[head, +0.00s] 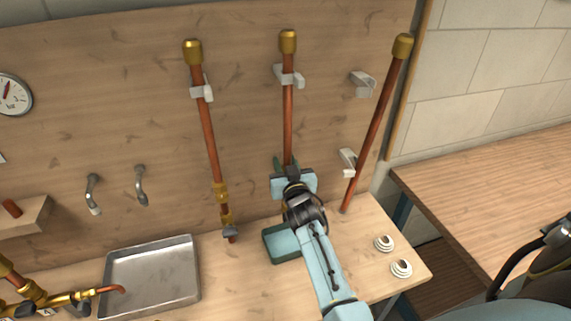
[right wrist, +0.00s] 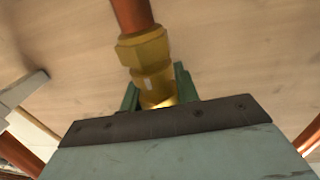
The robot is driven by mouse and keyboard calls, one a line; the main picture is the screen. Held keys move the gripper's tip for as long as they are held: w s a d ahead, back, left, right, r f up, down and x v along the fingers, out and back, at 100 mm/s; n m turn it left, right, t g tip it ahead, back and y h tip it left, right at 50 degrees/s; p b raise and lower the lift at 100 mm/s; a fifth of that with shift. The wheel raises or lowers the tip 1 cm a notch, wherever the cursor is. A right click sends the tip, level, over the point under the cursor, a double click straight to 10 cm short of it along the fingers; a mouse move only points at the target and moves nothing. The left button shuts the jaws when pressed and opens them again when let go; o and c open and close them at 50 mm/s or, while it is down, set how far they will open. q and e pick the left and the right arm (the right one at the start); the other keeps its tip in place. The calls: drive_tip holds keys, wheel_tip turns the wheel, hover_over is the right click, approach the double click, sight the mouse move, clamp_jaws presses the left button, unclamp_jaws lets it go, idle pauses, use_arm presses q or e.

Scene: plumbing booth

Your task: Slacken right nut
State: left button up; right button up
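The middle copper pipe (head: 288,110) stands upright on the board with a brass cap on top. My right gripper (head: 289,168) is at its lower part and hides the fitting there in the head view. In the right wrist view, a brass hex nut (right wrist: 143,48) sits under the copper pipe, with another brass section (right wrist: 155,88) below it. My green right fingers (right wrist: 157,84) stand on both sides of this lower brass section, very close to it. I cannot tell whether they press on it. My left gripper is not in view.
A left pipe (head: 208,140) with brass fittings and a tilted right pipe (head: 377,120) stand either side. A metal tray (head: 150,275), a green tray (head: 272,243) and two white rings (head: 401,268) lie on the bench. White clips (head: 362,84) are on the board.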

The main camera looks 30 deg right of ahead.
drive_tip(key=c, duration=0.4)
drive_tip(key=shift+a+r+n+y+p, duration=0.1)
drive_tip(key=shift+r+n+y+p, duration=0.15)
drive_tip(key=shift+n+y+p, duration=0.45)
drive_tip(key=shift+p, duration=0.55)
drive_tip(key=shift+f+t+y, duration=0.2)
drive_tip(key=shift+t+y, duration=0.1)
drive_tip(key=shift+y, duration=0.2)
drive_tip(key=shift+a, duration=0.1)
drive_tip(key=o, duration=1)
